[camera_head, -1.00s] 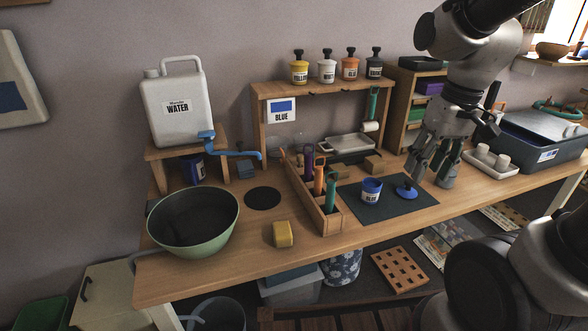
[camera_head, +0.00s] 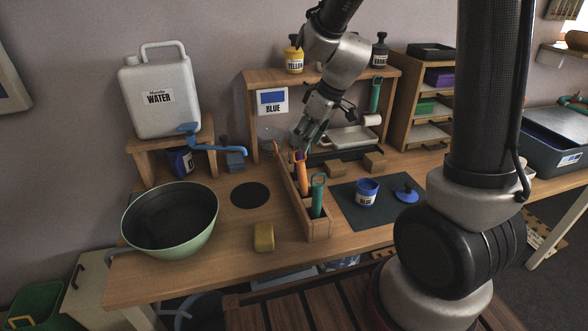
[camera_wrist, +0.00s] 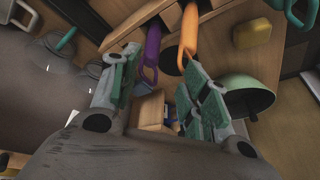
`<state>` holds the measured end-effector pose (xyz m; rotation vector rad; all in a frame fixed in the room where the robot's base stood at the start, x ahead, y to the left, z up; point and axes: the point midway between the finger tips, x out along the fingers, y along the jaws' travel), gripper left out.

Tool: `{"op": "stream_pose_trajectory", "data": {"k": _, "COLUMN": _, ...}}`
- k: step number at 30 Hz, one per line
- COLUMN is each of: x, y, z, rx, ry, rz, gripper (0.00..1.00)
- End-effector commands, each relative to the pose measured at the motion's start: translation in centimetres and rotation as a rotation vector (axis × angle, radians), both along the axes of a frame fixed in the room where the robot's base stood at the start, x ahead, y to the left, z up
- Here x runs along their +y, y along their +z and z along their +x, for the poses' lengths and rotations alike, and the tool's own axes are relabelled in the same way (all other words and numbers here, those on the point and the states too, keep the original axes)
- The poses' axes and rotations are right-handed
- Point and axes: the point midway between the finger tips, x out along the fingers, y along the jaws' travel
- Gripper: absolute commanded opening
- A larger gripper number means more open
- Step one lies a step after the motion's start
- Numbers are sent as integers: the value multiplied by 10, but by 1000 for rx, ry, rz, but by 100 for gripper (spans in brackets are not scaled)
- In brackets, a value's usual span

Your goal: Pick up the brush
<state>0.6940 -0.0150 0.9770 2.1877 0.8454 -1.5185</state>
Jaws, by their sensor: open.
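A wooden rack (camera_head: 318,231) holds several upright handled tools. An orange handle (camera_head: 303,178) and a teal handle (camera_head: 318,196) with loop ends show clearly; which one is the brush I cannot tell. A purple handle (camera_wrist: 152,52) and the orange handle (camera_wrist: 189,32) show ahead of my fingers in the wrist view. My gripper (camera_head: 308,138) is open and empty, above the back part of the rack, with its fingers apart (camera_wrist: 155,88). The purple handle is mostly hidden in the head view.
A green bowl (camera_head: 170,240), a yellow sponge (camera_head: 264,237) and a water jug (camera_head: 160,85) stand left of the rack. A blue jar (camera_head: 366,193) and blue lid (camera_head: 406,194) are right of it, on a dark mat (camera_head: 350,215). A wooden shelf (camera_head: 250,105) rises behind.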

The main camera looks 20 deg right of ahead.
Motion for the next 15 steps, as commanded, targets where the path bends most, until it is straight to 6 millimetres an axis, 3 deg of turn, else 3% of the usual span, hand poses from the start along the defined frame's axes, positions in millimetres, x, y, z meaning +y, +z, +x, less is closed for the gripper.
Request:
{"op": "stream_pose_trajectory", "data": {"k": 8, "x": 0, "y": -2, "z": 5, "rx": -45, "ry": 81, "rz": -27, "gripper": 46}}
{"op": "stream_pose_trajectory", "data": {"k": 15, "x": 6, "y": -29, "z": 14, "rx": -44, "ry": 84, "rz": -28, "gripper": 46}}
